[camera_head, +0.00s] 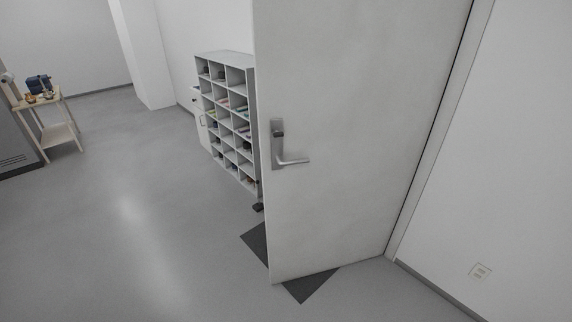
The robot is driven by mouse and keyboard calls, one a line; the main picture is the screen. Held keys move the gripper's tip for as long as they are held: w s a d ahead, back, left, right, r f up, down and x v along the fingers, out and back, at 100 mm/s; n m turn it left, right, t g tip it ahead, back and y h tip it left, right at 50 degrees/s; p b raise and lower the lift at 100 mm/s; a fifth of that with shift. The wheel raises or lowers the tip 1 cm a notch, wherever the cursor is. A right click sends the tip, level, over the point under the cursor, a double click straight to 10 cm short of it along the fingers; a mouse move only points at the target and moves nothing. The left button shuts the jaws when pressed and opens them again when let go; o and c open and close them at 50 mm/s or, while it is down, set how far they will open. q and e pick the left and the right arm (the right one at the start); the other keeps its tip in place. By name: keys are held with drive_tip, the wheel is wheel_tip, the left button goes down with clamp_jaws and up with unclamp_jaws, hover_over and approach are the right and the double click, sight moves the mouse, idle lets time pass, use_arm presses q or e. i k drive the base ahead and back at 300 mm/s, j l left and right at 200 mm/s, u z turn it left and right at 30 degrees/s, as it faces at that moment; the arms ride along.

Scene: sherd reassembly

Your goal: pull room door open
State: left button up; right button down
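The room door (350,120) is a tall pale grey panel at the centre right. It stands ajar, its free edge on the left, with the room showing past that edge. Its right edge meets the frame (440,130) by the right wall. A metal lever handle (292,161) on a plate sits near the free edge, the lever pointing right. Neither of my grippers is in view, and nothing touches the handle.
A dark mat (307,287) lies partly under the door. A white cubby shelf (222,57) with small items stands behind the door's free edge. A small wooden table (60,134) stands far left. The grey floor (130,230) at left is clear.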

sight(354, 88)
drive_tip(key=i+j+u, duration=0.55)
drive_tip(key=i+u, duration=0.15)
drive_tip(key=i, duration=0.15)
drive_tip(key=i+j+u, duration=0.15)
drive_tip(key=i+u, duration=0.2)
drive_tip(key=i+z, duration=0.15)
drive_tip(key=i, duration=0.45)
drive_tip(key=i+j+z, duration=0.15)
drive_tip(key=i, duration=0.4)
drive_tip(key=i+j+z, duration=0.15)
drive_tip(key=i, duration=0.4)
drive_tip(key=i+z, duration=0.25)
drive_tip(key=z, duration=0.2)
drive_tip(key=i+j+z, duration=0.1)
drive_tip(key=i+z, duration=0.15)
drive_tip(key=z, duration=0.25)
drive_tip(key=i+j+z, duration=0.2)
drive_tip(key=z, duration=0.25)
drive_tip(key=i+j+z, duration=0.25)
drive_tip(key=z, duration=0.25)
drive_tip(key=i+j+z, duration=0.15)
drive_tip(key=j+z, duration=0.3)
drive_tip(key=i+j+z, duration=0.1)
drive_tip(key=j+z, duration=0.15)
drive_tip(key=z, duration=0.25)
